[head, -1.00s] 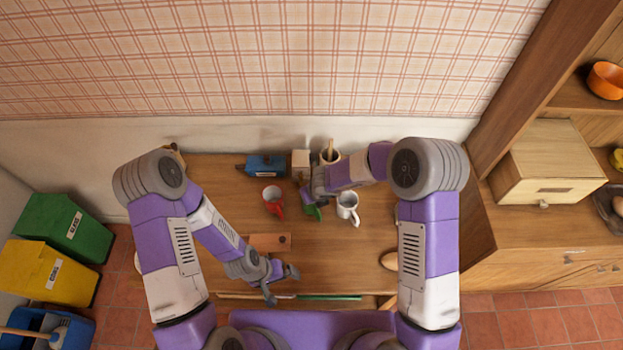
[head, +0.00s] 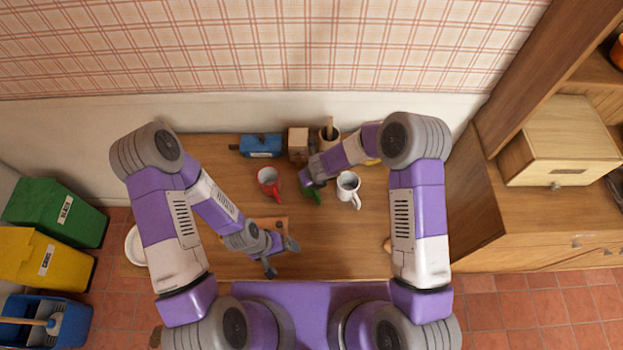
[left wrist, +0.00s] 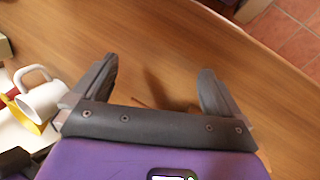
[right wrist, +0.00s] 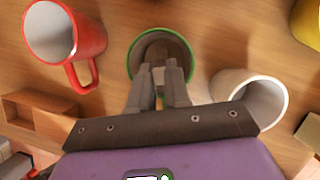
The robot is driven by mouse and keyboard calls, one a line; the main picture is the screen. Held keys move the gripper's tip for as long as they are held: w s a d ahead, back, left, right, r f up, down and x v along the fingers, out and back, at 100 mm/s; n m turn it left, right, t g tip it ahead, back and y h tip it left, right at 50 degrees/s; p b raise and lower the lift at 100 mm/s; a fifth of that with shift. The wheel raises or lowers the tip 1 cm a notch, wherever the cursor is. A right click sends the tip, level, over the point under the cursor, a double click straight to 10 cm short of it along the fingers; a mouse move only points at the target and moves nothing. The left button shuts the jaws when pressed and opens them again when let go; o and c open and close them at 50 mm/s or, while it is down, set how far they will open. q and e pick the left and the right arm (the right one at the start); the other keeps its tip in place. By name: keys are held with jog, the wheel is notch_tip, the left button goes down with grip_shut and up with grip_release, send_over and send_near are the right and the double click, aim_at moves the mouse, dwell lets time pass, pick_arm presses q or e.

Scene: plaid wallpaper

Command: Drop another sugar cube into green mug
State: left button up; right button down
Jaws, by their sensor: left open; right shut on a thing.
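The green mug (head: 311,196) stands on the table between the red mug (head: 268,184) and the white mug (head: 347,186). In the right wrist view the green mug (right wrist: 184,48) is seen from above, with a dark brown inside. My right gripper (right wrist: 160,72) is over its opening, shut on a small pale sugar cube (right wrist: 158,76), mostly hidden by the fingers. In the head view my right gripper (head: 305,179) hides part of the mug. My left gripper (head: 281,257) is open and empty near the table's front edge; its spread fingers show in the left wrist view (left wrist: 160,88).
A wooden tray (head: 277,222) lies partly under my left arm. A blue object (head: 261,146), a brown box (head: 298,144) and a utensil crock (head: 330,146) stand along the back. The table right of the white mug is clear.

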pick_arm(q)
jog(key=shift+f+b, duration=0.6)
jog(key=shift+f, duration=0.1)
pick_arm(e)
jog(key=shift+f, duration=0.65)
jog(key=c, duration=1.4)
grip_release()
jog(key=shift+o, duration=0.2)
